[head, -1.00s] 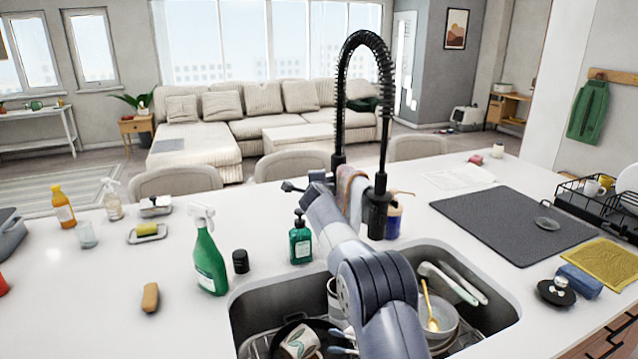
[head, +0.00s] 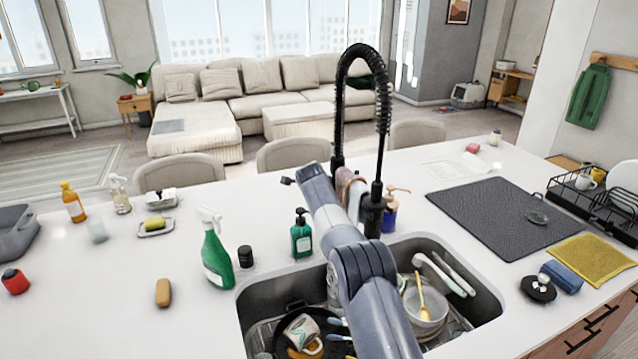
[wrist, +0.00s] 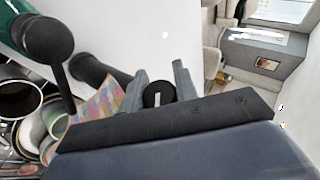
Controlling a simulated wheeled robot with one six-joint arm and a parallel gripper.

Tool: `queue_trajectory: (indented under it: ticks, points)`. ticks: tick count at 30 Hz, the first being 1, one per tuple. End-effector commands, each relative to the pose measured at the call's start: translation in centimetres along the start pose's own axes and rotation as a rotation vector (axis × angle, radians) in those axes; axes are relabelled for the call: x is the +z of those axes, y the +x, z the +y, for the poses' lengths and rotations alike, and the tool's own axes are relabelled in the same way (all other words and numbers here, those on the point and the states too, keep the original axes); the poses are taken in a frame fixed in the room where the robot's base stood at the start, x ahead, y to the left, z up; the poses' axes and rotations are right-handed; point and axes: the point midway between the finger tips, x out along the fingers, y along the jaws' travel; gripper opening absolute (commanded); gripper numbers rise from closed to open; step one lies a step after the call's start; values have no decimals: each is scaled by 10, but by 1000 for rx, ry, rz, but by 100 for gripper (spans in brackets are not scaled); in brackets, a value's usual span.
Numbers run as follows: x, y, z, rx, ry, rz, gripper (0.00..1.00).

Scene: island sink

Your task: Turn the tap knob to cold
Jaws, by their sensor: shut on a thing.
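The black tap (head: 338,125) with a coiled spring neck rises behind the sink, and part of it shows in the wrist view (wrist: 95,72). The tap knob (wrist: 158,94) is a dark round end with a pale mark, between my fingers in the wrist view. My gripper (wrist: 160,88) is shut on it, one grey finger on each side. In the head view my arm reaches over the sink to the tap's left side and hides the fingers and most of the knob. A small dark tip (head: 286,180) shows left of my wrist; I cannot tell which part it is.
A cloth (wrist: 98,112) hangs close to the tap beside my gripper. A green soap bottle (head: 301,236), a green spray bottle (head: 216,255) and a black-capped jar (head: 245,257) stand left of the arm. The sink (head: 262,296) holds dishes.

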Motion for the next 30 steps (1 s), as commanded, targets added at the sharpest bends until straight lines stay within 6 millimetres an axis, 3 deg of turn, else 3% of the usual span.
queue_trajectory:
  ticks: [27, 28, 30]
  points:
    - [0, 2, 6, 80, -30, 3, 6]
    - [0, 2, 6, 80, -30, 3, 29]
    - [0, 2, 6, 80, -30, 3, 35]
